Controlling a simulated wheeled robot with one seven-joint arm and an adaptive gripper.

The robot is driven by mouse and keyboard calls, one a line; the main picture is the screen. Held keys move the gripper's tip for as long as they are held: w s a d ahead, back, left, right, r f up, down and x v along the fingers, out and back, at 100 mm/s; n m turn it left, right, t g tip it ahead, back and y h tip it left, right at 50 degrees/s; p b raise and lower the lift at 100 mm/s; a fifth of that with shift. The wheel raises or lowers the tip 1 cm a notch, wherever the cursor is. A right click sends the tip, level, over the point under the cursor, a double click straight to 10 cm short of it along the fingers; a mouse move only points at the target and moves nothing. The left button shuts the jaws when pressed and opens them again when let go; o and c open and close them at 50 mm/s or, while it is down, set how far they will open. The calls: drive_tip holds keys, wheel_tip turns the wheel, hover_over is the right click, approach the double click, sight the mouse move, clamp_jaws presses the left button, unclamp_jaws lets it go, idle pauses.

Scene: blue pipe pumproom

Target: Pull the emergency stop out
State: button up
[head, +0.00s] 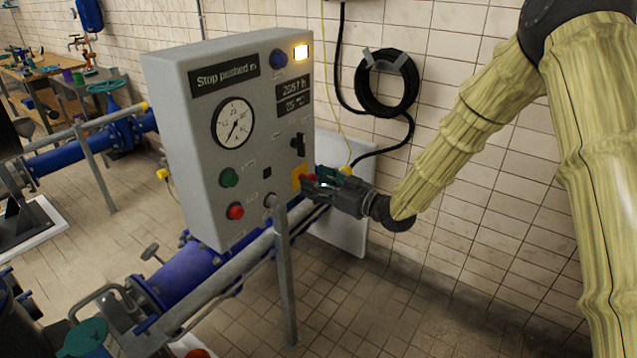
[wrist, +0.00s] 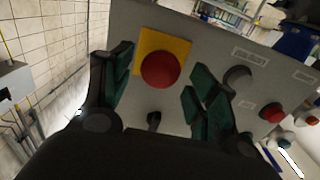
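The emergency stop is a red mushroom button (wrist: 161,70) on a yellow square plate (wrist: 143,42) on the grey control panel (head: 187,110). In the head view the yellow plate (head: 299,176) is at the panel's lower right, and the red button (head: 309,177) shows partly beside my gripper. The panel's display (head: 225,76) reads "Stop pushed in". My gripper (head: 324,185) is open in front of the button. In the wrist view its green-padded fingers (wrist: 160,93) stand apart on either side of the button, with gaps to it.
A green button (head: 229,177), a red button (head: 236,212) and a black knob (head: 270,201) are nearby on the panel. A grey rail (head: 220,281) and blue pipe (head: 187,277) run below. A hose coil (head: 388,84) hangs on the tiled wall. The floor at right is clear.

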drive_tip(key=shift+w+a+f, duration=0.1)
drive_tip(key=shift+a, duration=0.1)
drive_tip(key=v, duration=1.2)
drive_tip(key=s+d+f+m+g+h, duration=0.1)
drive_tip(key=s+d+f+m+h, duration=0.3)
drive_tip(key=f, duration=0.6)
drive_tip(key=s+a+f+m+g+h, duration=0.1)
drive_tip(key=s+f+h, duration=0.1)
drive_tip(key=s+f, duration=0.65)
drive_tip(key=s+d+f+m+g+h, duration=0.1)
drive_tip(key=s+d+f+m+h, duration=0.15)
drive_tip(key=f, duration=0.95)
drive_tip(key=s+d+f+m+g+h, duration=0.1)
drive_tip(key=s+f, duration=0.3)
drive_tip(key=s, duration=0.5)
drive_tip(key=s+d+f+m+g+h, duration=0.1)
drive_tip(key=s+d+f+g+h, duration=0.2)
drive_tip(key=s, duration=0.7)
drive_tip(key=s+d+f+m+g+h+b, duration=0.1)
drive_tip(key=s+d+f+g+h, duration=0.1)
drive_tip(key=s+f, duration=0.3)
drive_tip(key=s+g, duration=0.1)
drive_tip(key=s, duration=0.3)
drive_tip(key=shift+s+d+m+g, duration=0.2)
drive_tip(key=shift+d+m+g, duration=0.1)
drive_tip(key=shift+d+m, duration=0.05)
